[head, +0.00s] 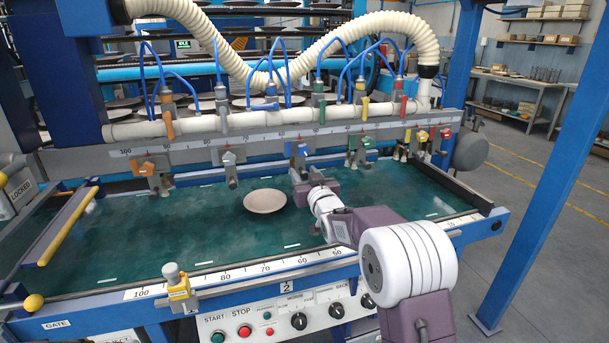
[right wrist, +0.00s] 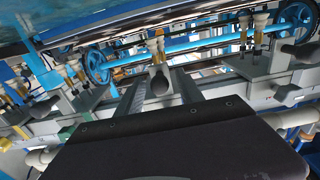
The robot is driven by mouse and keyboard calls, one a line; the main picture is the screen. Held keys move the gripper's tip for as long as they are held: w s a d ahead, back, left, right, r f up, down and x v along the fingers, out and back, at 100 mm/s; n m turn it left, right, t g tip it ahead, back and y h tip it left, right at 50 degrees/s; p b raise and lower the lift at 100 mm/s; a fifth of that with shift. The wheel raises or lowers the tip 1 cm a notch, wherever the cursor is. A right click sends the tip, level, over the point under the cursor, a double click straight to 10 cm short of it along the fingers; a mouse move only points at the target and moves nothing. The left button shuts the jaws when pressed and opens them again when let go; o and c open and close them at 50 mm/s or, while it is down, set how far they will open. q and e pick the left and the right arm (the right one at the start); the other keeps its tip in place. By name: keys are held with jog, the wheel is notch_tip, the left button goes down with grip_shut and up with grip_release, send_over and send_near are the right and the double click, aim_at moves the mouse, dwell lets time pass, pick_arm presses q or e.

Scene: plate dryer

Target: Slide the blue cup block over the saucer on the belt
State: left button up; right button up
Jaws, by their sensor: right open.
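The blue cup block (head: 298,151) hangs on the scaled rail above the belt, right of the grey-white block. The beige saucer (head: 265,201) lies flat on the green belt (head: 150,240), nearer the front and left of the blue block. My right gripper (head: 299,176) reaches in from the front right, at the lower part of the blue block. In the right wrist view its two fingers (right wrist: 158,92) are apart, with a grey round knob (right wrist: 160,84) between their tips; contact cannot be told. My left gripper is out of view.
A yellow marker (head: 178,285) sits on the front scale. A yellow-handled gate bar (head: 68,225) is at the left. Most of the belt is clear.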

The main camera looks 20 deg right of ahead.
grip_shut()
dwell(1.4)
